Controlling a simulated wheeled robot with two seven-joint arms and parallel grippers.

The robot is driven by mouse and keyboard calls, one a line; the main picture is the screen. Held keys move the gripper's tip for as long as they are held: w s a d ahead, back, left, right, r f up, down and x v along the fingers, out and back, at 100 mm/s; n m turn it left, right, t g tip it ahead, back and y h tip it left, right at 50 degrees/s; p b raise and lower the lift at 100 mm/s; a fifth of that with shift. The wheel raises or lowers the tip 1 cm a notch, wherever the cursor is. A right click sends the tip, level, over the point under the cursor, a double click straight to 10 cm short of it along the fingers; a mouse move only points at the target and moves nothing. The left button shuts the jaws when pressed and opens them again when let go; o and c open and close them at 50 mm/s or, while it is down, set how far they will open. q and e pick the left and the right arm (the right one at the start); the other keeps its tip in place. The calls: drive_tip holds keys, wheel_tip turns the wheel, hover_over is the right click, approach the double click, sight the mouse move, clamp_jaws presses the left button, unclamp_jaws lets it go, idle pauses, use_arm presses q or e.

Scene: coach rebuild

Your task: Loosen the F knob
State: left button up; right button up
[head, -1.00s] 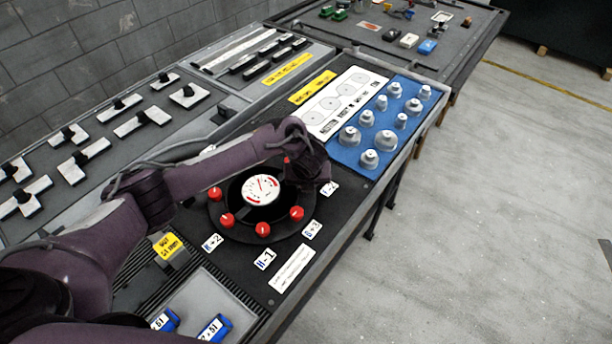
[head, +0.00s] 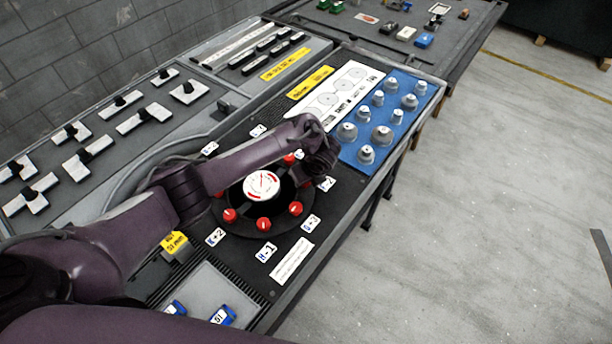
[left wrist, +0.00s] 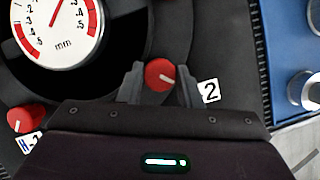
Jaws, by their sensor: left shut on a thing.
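The round black plate (head: 236,228) carries a white dial (head: 262,186) and a ring of small red knobs. My left gripper (head: 312,182) is at the right side of this ring, and it hides the knob there in the head view. In the left wrist view my left gripper (left wrist: 160,82) has one finger on each side of a red knob (left wrist: 159,74) and is shut on it. Another red knob (left wrist: 25,118) by an H label is at lower left. My right gripper is not in view.
A blue tray (head: 352,153) with several grey knobs lies just beyond the gripper. Grey panels with black-and-white parts (head: 88,158) are at left. A tray with blue tags (head: 222,316) is in front. The floor at right is clear.

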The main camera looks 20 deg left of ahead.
sight(311, 194)
use_arm(q)
drive_tip(key=shift+w+r, duration=0.1)
drive_tip(key=shift+r, duration=0.05)
drive_tip(key=o, duration=0.9)
drive_tip(key=shift+o, duration=0.2)
drive_tip(key=p+v, duration=0.1)
drive_tip(key=v, duration=0.6)
drive_tip(key=shift+r, duration=0.3)
drive_tip(key=shift+d, duration=0.15)
